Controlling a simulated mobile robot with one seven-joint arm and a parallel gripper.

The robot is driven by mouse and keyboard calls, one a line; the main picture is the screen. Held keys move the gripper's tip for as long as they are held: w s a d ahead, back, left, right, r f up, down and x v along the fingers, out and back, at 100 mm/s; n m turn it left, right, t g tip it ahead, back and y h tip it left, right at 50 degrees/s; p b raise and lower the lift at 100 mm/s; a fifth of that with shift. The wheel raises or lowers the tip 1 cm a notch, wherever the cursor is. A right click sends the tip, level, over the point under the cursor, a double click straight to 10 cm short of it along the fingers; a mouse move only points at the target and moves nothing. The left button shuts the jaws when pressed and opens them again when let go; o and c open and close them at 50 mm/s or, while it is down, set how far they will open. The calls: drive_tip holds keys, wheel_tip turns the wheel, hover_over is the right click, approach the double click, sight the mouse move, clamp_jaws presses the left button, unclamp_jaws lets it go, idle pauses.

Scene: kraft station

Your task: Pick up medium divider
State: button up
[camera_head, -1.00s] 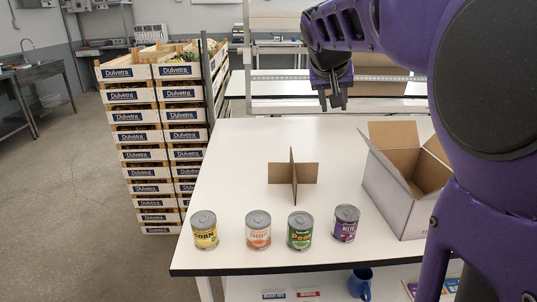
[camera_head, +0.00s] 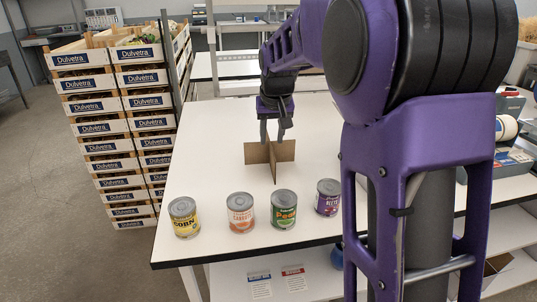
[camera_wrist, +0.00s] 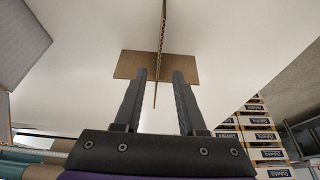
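The medium divider, a brown cardboard cross (camera_head: 258,154), stands upright on the white table behind the row of cans. My gripper (camera_head: 272,133) points down at it from above, its fingertips near the divider's top edge. In the wrist view my gripper (camera_wrist: 159,75) is open, with a clear gap between its two dark fingers. One thin panel of the divider (camera_wrist: 161,40) runs edge-on between the fingers in the picture, and the other panel lies crosswise just beyond the fingertips. I see no finger contact with the cardboard.
Corn (camera_head: 184,217), orange-labelled (camera_head: 241,213), peas (camera_head: 284,210) and beets (camera_head: 327,198) cans line the table's front. A box (camera_wrist: 22,45) shows at the wrist view's upper left; my arm hides it in the head view. Stacked crates (camera_head: 113,135) stand left of the table.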

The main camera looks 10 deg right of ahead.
sight(271, 152)
drive_tip(key=b+x, duration=0.1)
drive_tip(key=x, duration=0.6)
drive_tip(key=shift+w+d+f, duration=0.1)
drive_tip(key=shift+d+f, duration=0.05)
drive_tip(key=shift+c, duration=0.3)
clamp_jaws()
